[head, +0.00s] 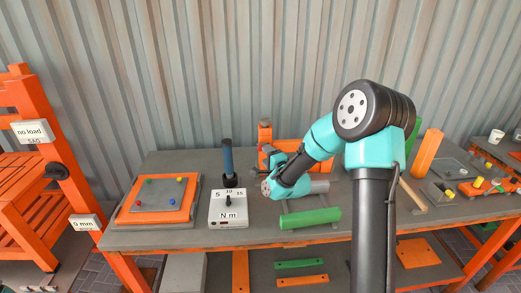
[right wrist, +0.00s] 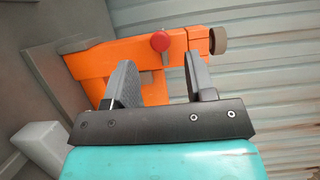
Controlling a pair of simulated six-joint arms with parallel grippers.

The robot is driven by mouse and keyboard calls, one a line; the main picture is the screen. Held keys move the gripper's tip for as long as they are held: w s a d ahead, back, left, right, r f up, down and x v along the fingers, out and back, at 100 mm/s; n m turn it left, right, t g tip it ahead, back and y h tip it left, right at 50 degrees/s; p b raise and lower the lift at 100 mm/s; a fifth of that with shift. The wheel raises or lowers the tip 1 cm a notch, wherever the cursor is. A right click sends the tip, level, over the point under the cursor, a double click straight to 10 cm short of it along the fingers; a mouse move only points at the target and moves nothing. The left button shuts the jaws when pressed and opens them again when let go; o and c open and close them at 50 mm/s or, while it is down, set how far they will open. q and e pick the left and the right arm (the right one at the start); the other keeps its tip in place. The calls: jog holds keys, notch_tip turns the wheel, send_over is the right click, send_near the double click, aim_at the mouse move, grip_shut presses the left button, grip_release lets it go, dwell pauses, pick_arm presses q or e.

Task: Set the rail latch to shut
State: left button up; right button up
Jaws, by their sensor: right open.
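An orange fixture (head: 308,151) stands at the back of the bench, partly hidden behind my right arm; I take it for the rail with the latch. In the right wrist view the orange bar (right wrist: 110,57) carries a red knob (right wrist: 160,41) and a dark round knob (right wrist: 218,40) at its end. My right gripper (right wrist: 158,68) is open and faces the bar, with the red knob showing between its fingertips. I see nothing held, and cannot tell whether a finger touches the bar. It is small in the head view (head: 274,156). My left gripper is not in view.
A grey N m dial box (head: 228,212) and a blue-handled tool (head: 228,158) stand left of my right gripper. A green block (head: 310,217) lies in front. An orange tray (head: 133,213) is far left; an upright orange block (head: 427,153) stands right. A corrugated wall is behind.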

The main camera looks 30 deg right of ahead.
aim_at(263, 144)
jog(key=w, duration=0.6)
jog(key=shift+d, duration=0.15)
grip_shut()
dwell(0.4)
